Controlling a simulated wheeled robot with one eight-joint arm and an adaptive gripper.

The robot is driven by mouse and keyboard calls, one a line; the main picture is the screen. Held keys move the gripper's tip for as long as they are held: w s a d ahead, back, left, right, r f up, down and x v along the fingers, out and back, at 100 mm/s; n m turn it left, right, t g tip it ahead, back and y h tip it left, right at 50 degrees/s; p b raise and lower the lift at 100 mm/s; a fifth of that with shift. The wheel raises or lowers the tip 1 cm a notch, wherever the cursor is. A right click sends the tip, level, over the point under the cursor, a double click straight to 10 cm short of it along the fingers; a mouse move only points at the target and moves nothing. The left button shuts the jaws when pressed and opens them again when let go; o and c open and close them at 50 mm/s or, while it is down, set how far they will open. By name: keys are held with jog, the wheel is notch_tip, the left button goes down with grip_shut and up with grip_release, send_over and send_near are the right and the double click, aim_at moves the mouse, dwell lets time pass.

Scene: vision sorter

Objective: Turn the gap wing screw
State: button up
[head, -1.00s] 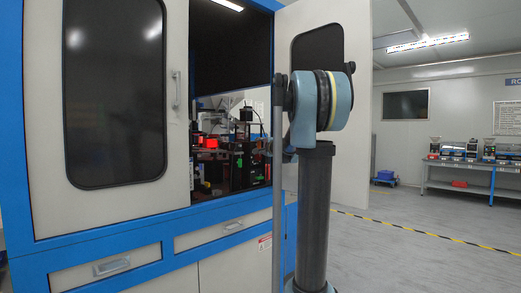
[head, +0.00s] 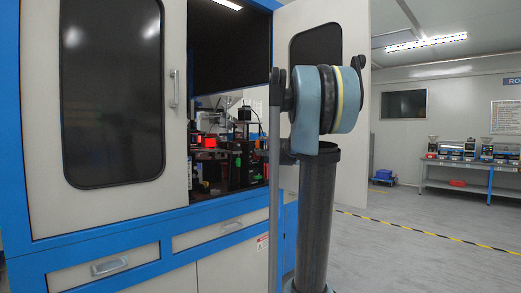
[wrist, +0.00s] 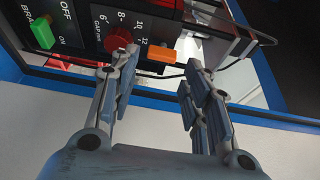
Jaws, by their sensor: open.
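In the wrist view a round red knob (wrist: 118,40) sits on a dark panel, beside printed numbers 6 to 12 and partly readable lettering that looks like "Gap". An orange bar-shaped piece (wrist: 157,55) sticks out just right of it. Whether the knob has wings, I cannot tell. My gripper (wrist: 160,72) is open and empty, with its fingers pointing up towards the panel. The left fingertip overlaps the lower right of the knob in the picture; the orange piece shows between the tips. Contact cannot be told. My gripper is hidden in the head view.
A green switch (wrist: 43,33) marked ON and OFF is left of the knob. A black cable runs below the panel. A blue frame edge (wrist: 275,122) crosses below. The head view shows the white cabinet (head: 40,150) with its bay open; open floor (head: 420,260) lies to the right.

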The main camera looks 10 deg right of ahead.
jog(key=v, duration=0.6)
jog(key=shift+s+d, duration=0.1)
